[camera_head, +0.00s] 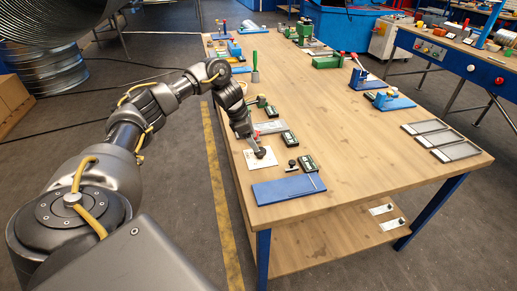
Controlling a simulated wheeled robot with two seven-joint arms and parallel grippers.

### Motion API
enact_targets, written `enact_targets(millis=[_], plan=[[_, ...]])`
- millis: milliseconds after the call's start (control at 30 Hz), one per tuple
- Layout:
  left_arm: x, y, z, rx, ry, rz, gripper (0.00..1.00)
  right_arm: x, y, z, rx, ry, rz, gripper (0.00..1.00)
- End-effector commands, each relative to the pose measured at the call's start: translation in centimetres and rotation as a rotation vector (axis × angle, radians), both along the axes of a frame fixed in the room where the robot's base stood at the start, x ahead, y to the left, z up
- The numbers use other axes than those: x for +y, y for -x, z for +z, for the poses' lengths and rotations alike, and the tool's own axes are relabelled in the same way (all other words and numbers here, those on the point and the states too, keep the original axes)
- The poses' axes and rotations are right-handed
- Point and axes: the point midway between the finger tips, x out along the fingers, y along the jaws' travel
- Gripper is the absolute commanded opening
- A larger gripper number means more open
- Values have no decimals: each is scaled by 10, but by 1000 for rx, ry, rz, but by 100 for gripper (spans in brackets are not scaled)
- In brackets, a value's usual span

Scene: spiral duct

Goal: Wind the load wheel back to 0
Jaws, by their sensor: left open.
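A small dark round knob (261,154), which looks like the load wheel, sits on a white plate (252,163) near the left edge of the wooden table. Its markings are too small to read. My left gripper (256,146) points down at the knob from behind and is open. Its fingertips are small and dark here, so I cannot tell whether they touch the knob or stand just above it. A dark green box with a display (308,164) and another small black knob (292,166) are to the right of the plate. My right gripper is out of view.
A blue flat plate (288,189) lies in front of the white plate. Another display box (290,139) and a green-handled tool (255,68) stand farther back. Grey trays (455,151) lie at the right edge. The middle of the table (350,140) is clear.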

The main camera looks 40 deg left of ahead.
Motion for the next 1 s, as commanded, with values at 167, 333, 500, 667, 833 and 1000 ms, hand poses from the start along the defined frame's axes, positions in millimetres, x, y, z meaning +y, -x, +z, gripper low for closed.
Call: enact_targets(millis=[167, 333, 500, 667, 833, 1000], plan=[[-9, -8, -27, 3, 2, 0, 64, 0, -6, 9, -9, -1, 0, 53], [-13, -13, -43, 1, 0, 0, 64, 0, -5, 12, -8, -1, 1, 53], [-14, -15, -48, -1, -1, -1, 64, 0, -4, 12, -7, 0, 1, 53], [-14, -15, -48, -2, 0, -1, 64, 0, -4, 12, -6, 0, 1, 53], [-14, -15, -48, -2, 0, -1, 47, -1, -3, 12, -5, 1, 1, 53], [-14, -15, -48, -2, 0, -1, 24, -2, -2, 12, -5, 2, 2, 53]])
